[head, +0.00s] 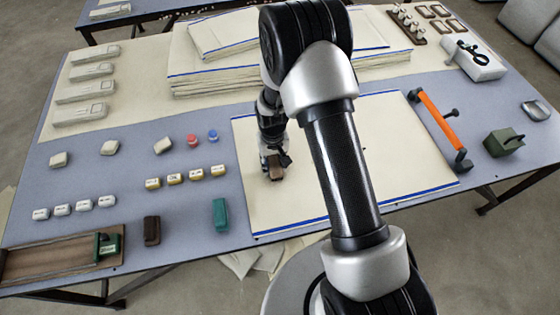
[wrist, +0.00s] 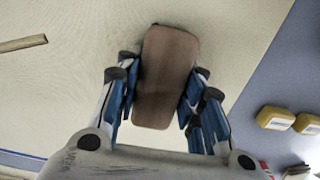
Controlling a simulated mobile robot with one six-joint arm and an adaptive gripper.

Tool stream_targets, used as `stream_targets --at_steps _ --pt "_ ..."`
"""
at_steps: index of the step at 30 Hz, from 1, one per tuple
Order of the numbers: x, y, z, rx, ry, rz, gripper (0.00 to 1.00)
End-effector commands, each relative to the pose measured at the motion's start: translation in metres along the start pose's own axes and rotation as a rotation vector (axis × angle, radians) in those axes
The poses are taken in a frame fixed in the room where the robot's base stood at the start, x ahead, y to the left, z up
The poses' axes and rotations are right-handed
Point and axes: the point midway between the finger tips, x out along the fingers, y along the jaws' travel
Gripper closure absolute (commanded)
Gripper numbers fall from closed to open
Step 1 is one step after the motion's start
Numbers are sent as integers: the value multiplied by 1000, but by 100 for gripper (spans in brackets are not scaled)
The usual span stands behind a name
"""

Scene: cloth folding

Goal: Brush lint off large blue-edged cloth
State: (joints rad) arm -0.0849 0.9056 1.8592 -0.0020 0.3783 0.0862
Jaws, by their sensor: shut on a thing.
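The large cream cloth with blue edges (head: 410,140) lies flat on the grey-blue table in the head view, and it fills most of the wrist view (wrist: 70,85). My gripper (head: 277,160) is over the cloth's left part. In the wrist view my gripper (wrist: 165,90) is shut on a brown wooden brush (wrist: 168,70), with fingers on both long sides. The brush (head: 276,174) is at the cloth's surface in the head view; I cannot tell whether it touches. Its underside is hidden. I see no lint clearly. My arm hides the cloth's middle.
An orange-handled bar (head: 440,125) lies along the cloth's right edge, beside a green block (head: 504,142). Stacked cloths (head: 200,82) stand behind. Left are yellow-and-white blocks (head: 175,178), a teal block (head: 220,214) and a dark brown block (head: 152,231). The cloth's right part looks clear.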

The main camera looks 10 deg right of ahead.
Motion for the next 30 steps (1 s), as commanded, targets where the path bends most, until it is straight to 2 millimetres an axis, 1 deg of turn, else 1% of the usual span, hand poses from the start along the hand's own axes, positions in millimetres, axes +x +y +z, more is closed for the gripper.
stream_targets --at_steps 4,7,19,30 --pt "0 1 2 0 -5 0 95" --pt "-1 5 1 1 -3 0 95" --pt "-4 39 0 2 1 0 95" --pt "-6 40 -1 0 2 0 95"
